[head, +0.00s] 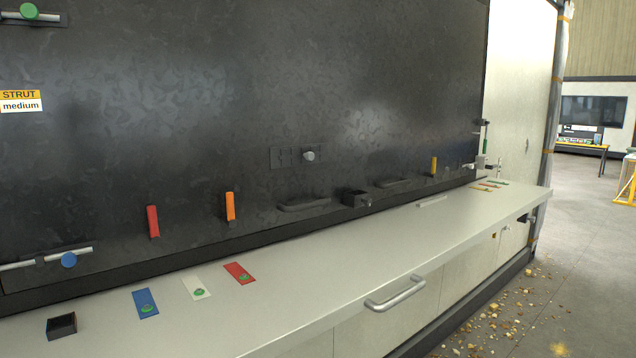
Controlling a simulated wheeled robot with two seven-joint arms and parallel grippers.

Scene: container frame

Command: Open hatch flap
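A large dark panel (230,100) fills the back wall above the counter; it looks like the hatch flap, and its lower edge meets the counter, with no visible gap. Two dark handles sit low on it, a nearer one (303,205) and a farther one (394,183). A bolt with a blue knob (68,260) is at its lower left, and one with a green knob (29,10) is at the upper left. A small plate with a grey knob (308,155) sits mid-panel. A metal fitting (486,162) is at the right edge. Neither gripper shows.
The pale counter (330,265) carries blue (145,309), white (193,282) and red (233,266) cards and a small black box (61,326). A silver bar handle (395,293) projects from the counter's front. Debris (497,312) litters the floor at right.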

